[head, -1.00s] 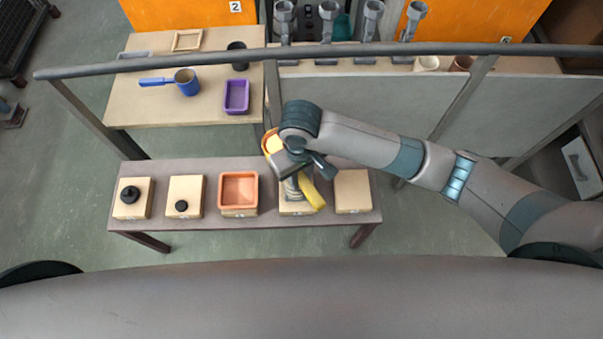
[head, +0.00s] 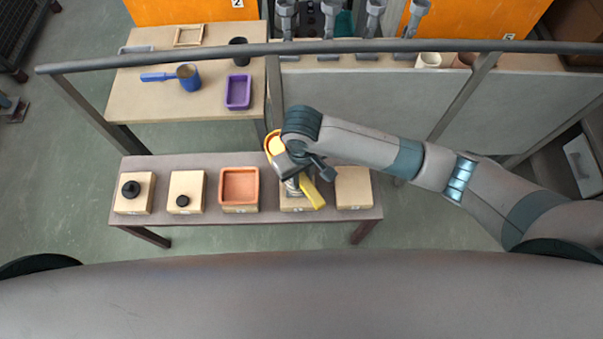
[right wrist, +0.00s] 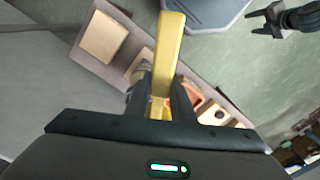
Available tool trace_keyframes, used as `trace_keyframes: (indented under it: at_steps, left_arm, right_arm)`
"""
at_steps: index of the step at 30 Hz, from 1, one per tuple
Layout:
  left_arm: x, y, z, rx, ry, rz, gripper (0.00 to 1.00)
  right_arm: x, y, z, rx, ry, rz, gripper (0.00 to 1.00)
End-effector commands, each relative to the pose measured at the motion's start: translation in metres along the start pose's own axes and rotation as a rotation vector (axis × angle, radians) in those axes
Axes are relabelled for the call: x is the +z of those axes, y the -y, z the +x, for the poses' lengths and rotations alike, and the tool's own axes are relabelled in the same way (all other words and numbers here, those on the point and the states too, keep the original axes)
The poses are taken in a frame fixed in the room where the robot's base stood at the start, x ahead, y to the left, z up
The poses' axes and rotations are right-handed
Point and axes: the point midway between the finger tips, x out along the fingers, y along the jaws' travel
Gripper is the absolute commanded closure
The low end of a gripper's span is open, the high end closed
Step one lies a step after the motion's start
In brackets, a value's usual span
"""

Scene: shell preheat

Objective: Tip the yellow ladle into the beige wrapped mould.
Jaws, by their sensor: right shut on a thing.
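The yellow ladle's cup (head: 273,143) shows at the far edge of the front table in the head view, and its handle (head: 314,196) slants toward the near edge. My right gripper (head: 304,173) is shut on the ladle between cup and handle end. In the right wrist view the handle (right wrist: 170,45) points up from between the fingers (right wrist: 160,105). A greyish-beige upright thing (head: 292,188), perhaps the wrapped mould, stands on a block under my right gripper, mostly hidden. My left gripper (right wrist: 268,22) shows at the upper right of the wrist view, fingers apart and empty.
The front table (head: 222,218) also bears an orange tray mould (head: 239,186), blocks with black round pieces (head: 131,189), and a bare block (head: 353,188). A grey rail (head: 200,57) crosses above. The back table (head: 150,105) holds a blue ladle (head: 188,77) and a purple mould (head: 238,92).

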Motion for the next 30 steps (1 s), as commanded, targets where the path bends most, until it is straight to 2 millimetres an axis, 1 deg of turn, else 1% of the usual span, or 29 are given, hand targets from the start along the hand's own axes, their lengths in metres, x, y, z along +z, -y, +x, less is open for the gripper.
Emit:
trace_keyframes:
  at_steps: [11,13,16,21,30]
  left_arm:
    - [0.0,0.0,0.0,0.0,0.0,0.0,0.46]
    - [0.0,0.0,0.0,0.0,0.0,0.0,0.46]
    - [0.0,0.001,0.0,-0.001,0.0,0.0,0.46]
    - [0.0,0.001,0.0,-0.001,0.0,0.0,0.46]
    - [0.0,0.001,0.0,-0.001,0.0,0.0,0.46]
  right_arm:
    - [0.0,0.0,0.015,0.0,-0.001,0.0,1.0]
    - [0.001,-0.002,0.016,-0.09,0.001,0.006,1.0]
    - [0.0,0.003,0.015,-0.191,0.0,0.003,1.0]
    - [0.0,0.004,0.015,-0.204,-0.001,0.001,1.0]
    - [0.001,0.005,0.014,-0.351,-0.002,0.003,1.0]
